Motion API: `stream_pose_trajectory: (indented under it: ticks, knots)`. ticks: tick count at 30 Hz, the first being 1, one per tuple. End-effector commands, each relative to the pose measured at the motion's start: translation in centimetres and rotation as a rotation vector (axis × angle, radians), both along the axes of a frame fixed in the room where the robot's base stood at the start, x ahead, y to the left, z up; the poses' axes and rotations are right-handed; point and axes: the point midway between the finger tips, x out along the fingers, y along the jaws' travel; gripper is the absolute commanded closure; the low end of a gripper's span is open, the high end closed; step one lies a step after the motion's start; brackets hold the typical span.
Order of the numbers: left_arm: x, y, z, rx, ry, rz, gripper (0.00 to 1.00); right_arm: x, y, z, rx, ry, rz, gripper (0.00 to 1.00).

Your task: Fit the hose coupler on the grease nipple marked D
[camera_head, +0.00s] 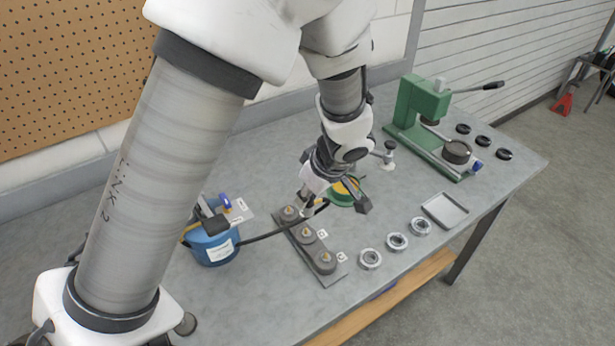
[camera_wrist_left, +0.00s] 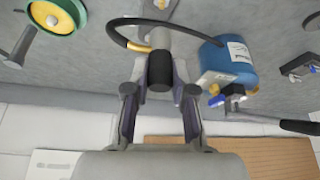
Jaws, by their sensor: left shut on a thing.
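My left gripper (camera_head: 309,203) is shut on the hose coupler, above the far end of the nipple plate. In the left wrist view the coupler's dark cylinder (camera_wrist_left: 160,70) sits between the two fingers (camera_wrist_left: 160,92), with a brass fitting and black hose (camera_wrist_left: 115,30) beside it. The plate (camera_head: 306,257) carries three grey round mounts with brass nipples: far (camera_head: 290,213), middle (camera_head: 308,235) and near (camera_head: 325,262). Small white labels (camera_head: 341,257) stand beside them, too small to read surely. Whether the coupler touches the far nipple I cannot tell. My right gripper is out of view.
A blue grease pump (camera_head: 214,249) stands left of the plate, joined to the hose. A green and yellow reel (camera_head: 345,190) is behind the gripper. Metal rings (camera_head: 370,259), a grey tray (camera_head: 445,210) and a green press (camera_head: 412,100) stand to the right. The bench between is mostly clear.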

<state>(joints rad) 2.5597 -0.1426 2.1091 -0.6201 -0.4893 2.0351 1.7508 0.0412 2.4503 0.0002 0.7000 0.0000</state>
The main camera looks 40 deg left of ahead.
Motion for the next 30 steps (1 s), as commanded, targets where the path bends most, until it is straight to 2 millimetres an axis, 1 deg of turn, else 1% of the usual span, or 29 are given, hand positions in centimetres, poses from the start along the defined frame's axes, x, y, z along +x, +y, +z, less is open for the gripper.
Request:
stream_pose_trajectory:
  ticks: [5, 11, 13, 17, 30]
  knots:
    - [-0.1, 0.0, -1.7, -0.001, 0.001, 0.009, 1.0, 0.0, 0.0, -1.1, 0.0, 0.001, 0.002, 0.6]
    - [0.0, 0.0, -4.2, -0.002, 0.0, 0.008, 1.0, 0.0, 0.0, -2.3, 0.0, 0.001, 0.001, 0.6]
    - [0.0, 0.0, -5.0, -0.002, -0.003, 0.007, 1.0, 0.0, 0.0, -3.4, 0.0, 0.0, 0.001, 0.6]
    - [0.0, 0.1, -5.3, -0.001, -0.002, 0.007, 1.0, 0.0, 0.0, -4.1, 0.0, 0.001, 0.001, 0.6]
    - [0.0, 0.1, -5.1, -0.002, -0.001, 0.006, 1.0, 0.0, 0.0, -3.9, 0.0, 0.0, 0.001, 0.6]
